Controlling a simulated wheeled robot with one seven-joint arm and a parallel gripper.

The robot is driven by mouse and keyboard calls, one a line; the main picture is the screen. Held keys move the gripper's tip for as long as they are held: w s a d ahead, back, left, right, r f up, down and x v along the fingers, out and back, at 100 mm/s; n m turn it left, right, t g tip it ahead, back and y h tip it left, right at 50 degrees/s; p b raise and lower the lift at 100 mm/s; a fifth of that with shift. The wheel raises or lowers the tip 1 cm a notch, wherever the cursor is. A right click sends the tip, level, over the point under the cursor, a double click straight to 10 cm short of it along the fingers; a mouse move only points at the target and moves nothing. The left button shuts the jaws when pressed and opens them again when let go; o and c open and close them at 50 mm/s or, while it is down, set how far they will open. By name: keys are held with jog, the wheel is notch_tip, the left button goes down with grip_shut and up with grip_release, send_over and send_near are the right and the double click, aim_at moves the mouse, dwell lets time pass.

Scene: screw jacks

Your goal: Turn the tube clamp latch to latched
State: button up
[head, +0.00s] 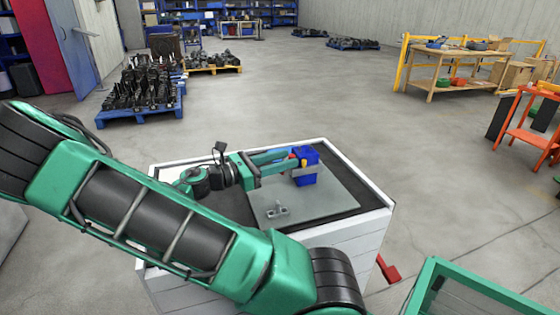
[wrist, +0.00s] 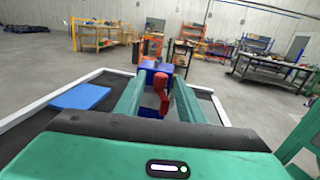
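The tube clamp appears as a blue block (head: 306,172) on the grey plate (head: 335,202), at the far side of the cabinet top. Its blue body also shows in the wrist view (wrist: 150,68). A red latch (wrist: 161,92) stands out from it towards my gripper, tilted and between the fingers. In the head view only a little red shows by the fingertips. My gripper (head: 291,159) reaches in from the left with its green fingers apart. In the wrist view the latch lies nearer the right finger; I cannot tell whether they touch.
A small grey metal fitting (head: 277,211) lies on the plate's near side. A blue flat piece (wrist: 80,96) lies on the dark top, left in the wrist view. The white cabinet rim (head: 372,187) bounds the surface. Pallets (head: 140,112) and workbenches (head: 447,66) stand farther off.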

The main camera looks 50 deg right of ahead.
jog(key=shift+d, duration=0.1)
grip_shut()
jog(key=shift+t, duration=0.3)
jog(key=shift+s+n+t+h, duration=0.3)
jog(key=shift+n+t+h, duration=0.2)
jog(key=shift+n+t, duration=1)
jog(key=shift+t, duration=0.4)
grip_release()
